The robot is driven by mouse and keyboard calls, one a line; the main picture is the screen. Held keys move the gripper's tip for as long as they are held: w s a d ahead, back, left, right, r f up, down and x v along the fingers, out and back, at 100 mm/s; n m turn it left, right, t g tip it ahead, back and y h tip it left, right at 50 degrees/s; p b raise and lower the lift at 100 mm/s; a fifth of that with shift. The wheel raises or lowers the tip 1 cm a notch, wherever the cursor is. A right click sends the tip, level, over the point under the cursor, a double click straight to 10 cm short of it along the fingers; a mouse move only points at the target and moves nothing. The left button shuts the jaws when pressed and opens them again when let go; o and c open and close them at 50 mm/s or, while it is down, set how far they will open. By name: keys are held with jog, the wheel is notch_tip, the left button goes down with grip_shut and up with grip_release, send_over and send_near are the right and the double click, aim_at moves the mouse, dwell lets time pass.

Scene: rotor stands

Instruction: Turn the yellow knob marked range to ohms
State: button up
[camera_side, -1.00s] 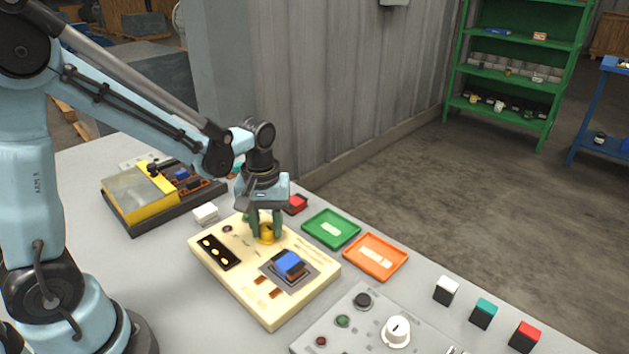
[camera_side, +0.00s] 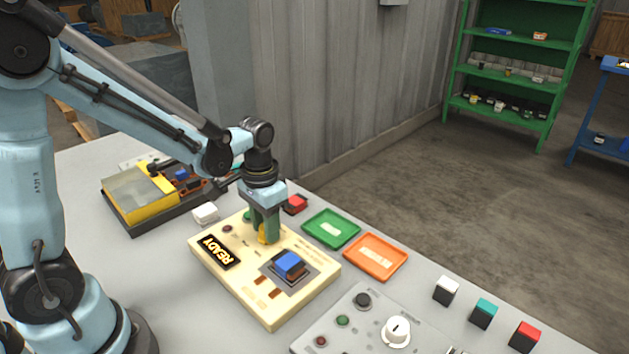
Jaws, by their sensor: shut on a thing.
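The yellow knob (camera_side: 262,238) sits on the top of a cream panel box (camera_side: 235,279), towards its back edge. My gripper (camera_side: 265,232) points down over it and is shut on the knob, with its green fingers hiding most of it. The markings around the knob are too small and too covered to read. A blue block (camera_side: 289,264) sits in a grey socket on the same box.
A green tray (camera_side: 331,243) and an orange tray (camera_side: 376,273) lie right of the box. A red block (camera_side: 295,203) and a white block (camera_side: 206,213) stand close behind it. A grey panel with a white knob (camera_side: 396,331) is at front right.

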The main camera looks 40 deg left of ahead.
aim_at(264, 241)
jog(key=shift+m, duration=0.6)
jog(key=o, duration=1)
jog(key=shift+o, duration=0.2)
notch_tip(264, 241, up, 12)
jog(key=shift+r, duration=0.1)
jog(key=shift+s, duration=0.1)
jog(key=s+d+f+n+t, duration=0.1)
jog(key=s+d+f+t, duration=0.1)
jog(key=s+t, duration=0.3)
jog(key=shift+d+n+t, duration=0.25)
jog(key=shift+n+t, duration=0.15)
jog(key=shift+t, duration=0.7)
